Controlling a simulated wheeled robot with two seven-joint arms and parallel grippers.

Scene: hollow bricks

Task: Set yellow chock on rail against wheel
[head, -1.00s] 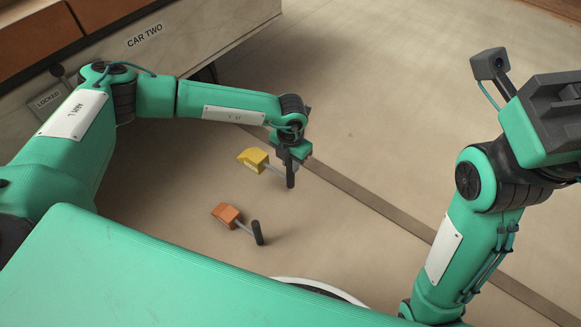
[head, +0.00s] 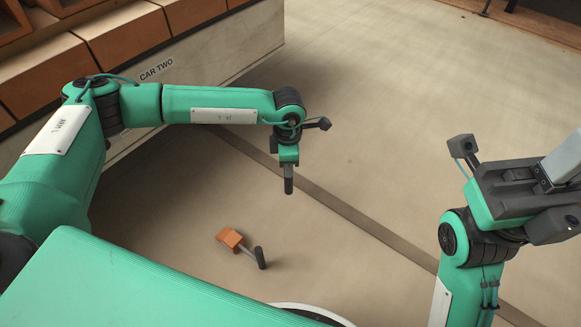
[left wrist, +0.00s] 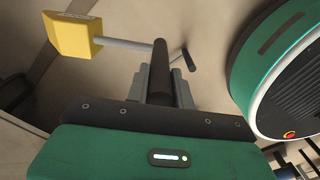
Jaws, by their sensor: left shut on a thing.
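My left gripper (head: 288,168) is shut on the black handle (left wrist: 159,70) of the yellow chock (left wrist: 72,36). In the left wrist view the chock stands out at the upper left on a thin grey rod. In the head view only the handle (head: 288,182) shows, and the yellow block is hidden. The gripper is held above the floor near a dark strip (head: 345,208), which may be the rail. No wheel can be made out. My right gripper (head: 560,170) is partly cut off at the right edge, and its fingers are unclear.
An orange chock (head: 231,238) with a black handle lies on the floor in front of my base. A pale car side marked CAR TWO (head: 215,62), with brown bricks (head: 125,40) above it, runs along the upper left. The floor beyond the strip is open.

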